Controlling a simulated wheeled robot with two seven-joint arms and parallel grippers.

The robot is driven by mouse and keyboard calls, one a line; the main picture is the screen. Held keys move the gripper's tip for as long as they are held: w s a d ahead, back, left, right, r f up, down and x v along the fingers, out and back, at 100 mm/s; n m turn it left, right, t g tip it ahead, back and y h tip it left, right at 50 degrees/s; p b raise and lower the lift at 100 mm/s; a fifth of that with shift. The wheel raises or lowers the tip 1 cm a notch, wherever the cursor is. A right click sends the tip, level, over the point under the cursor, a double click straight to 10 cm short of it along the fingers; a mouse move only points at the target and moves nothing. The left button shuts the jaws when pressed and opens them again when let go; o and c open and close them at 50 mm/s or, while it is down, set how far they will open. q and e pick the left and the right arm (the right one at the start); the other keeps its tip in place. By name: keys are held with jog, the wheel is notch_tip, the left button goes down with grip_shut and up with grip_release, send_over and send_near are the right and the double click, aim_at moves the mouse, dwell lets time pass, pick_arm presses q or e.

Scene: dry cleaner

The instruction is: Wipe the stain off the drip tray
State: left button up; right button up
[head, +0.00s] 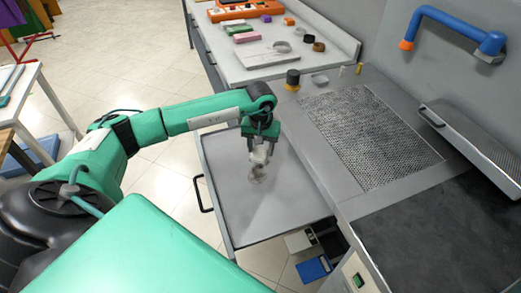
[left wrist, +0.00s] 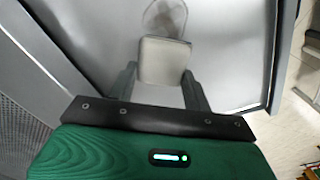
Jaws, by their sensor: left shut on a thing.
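The drip tray (head: 225,165) is a grey metal tray pulled out like a drawer, with a dark handle (head: 203,195) on its left side. A brownish ring-like stain (head: 257,178) is on its floor; it also shows in the left wrist view (left wrist: 165,15). My left gripper (head: 261,143) is over the tray, shut on a pale sponge-like block (left wrist: 165,60). The block is at the stain's near edge in the wrist view and seems to hide part of it. I cannot tell whether it touches the tray floor. My right gripper is not in view.
A counter with a mesh panel (head: 370,135) adjoins the tray on the right. A dark-topped jar (head: 293,80) stands behind the tray. A long table (head: 240,65) with small items is farther back. A blue bin (head: 314,268) is low by the tray's front corner.

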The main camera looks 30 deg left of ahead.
aim_at(261, 150)
pick_arm(q)
jog(key=shift+r, duration=0.5)
jog(key=shift+a+r+p, duration=0.1)
jog(key=shift+r+p, duration=0.35)
jog(key=shift+r, duration=0.7)
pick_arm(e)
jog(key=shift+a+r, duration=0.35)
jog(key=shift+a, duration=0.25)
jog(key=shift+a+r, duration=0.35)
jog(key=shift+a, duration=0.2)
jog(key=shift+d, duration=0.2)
